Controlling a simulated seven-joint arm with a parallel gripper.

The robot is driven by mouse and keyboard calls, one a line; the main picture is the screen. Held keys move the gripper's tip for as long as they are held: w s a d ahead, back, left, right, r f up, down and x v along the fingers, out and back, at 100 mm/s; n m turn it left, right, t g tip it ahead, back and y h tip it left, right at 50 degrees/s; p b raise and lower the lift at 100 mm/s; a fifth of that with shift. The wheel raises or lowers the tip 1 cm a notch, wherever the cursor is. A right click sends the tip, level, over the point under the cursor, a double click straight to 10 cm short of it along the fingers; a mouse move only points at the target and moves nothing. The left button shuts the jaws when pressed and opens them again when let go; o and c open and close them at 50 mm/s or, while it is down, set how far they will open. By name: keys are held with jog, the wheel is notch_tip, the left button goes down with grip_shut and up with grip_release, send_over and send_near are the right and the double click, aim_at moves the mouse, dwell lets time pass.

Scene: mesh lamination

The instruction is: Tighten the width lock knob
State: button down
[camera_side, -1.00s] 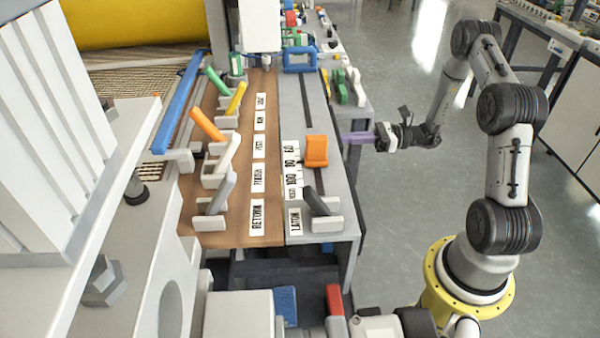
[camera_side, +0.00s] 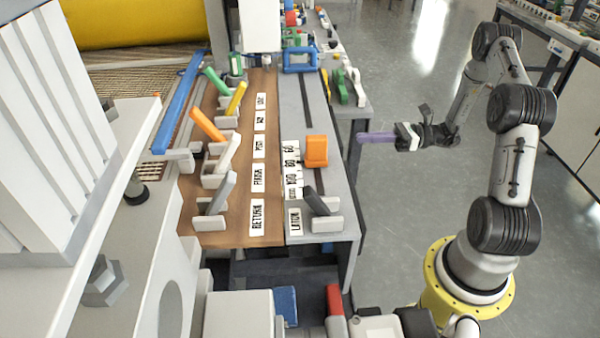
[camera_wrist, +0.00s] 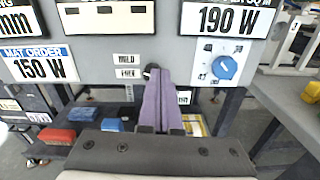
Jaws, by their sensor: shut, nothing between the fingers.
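My gripper (camera_side: 361,138) has long purple fingers and is shut and empty. In the side view it points left at the grey bench's right side face, with a gap to the bench edge. In the wrist view my gripper (camera_wrist: 157,76) points ahead at a grey panel. A small dark part (camera_wrist: 150,69) shows just behind the fingertips, beside two small labels (camera_wrist: 127,66); it may be the width lock knob, but the fingers cover most of it. An orange block (camera_side: 316,151) stands beside a 60-80-100 scale on the bench top.
A blue dial (camera_wrist: 224,67) sits right of my fingers on the panel. Signs read 150 W (camera_wrist: 40,64) and 190 W (camera_wrist: 227,19). A red bin (camera_wrist: 57,137) lies below. A dark LATCH lever (camera_side: 316,203) is on the bench.

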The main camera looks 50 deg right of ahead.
jog(key=w+a+m, duration=0.4)
jog(key=m, duration=0.1)
jog(key=shift+a, duration=0.35)
dwell(0.5)
jog(key=shift+s+f, duration=0.1)
jog(key=shift+f, duration=0.3)
dwell(0.7)
jog(key=shift+w+d+f, duration=0.15)
jog(key=shift+w+f, duration=0.05)
jog(key=shift+f, duration=0.05)
jog(key=shift+r, duration=0.1)
jog(key=v, duration=0.6)
jog(key=shift+w+d+r, duration=0.2)
jog(key=shift+r, duration=0.25)
dwell(0.3)
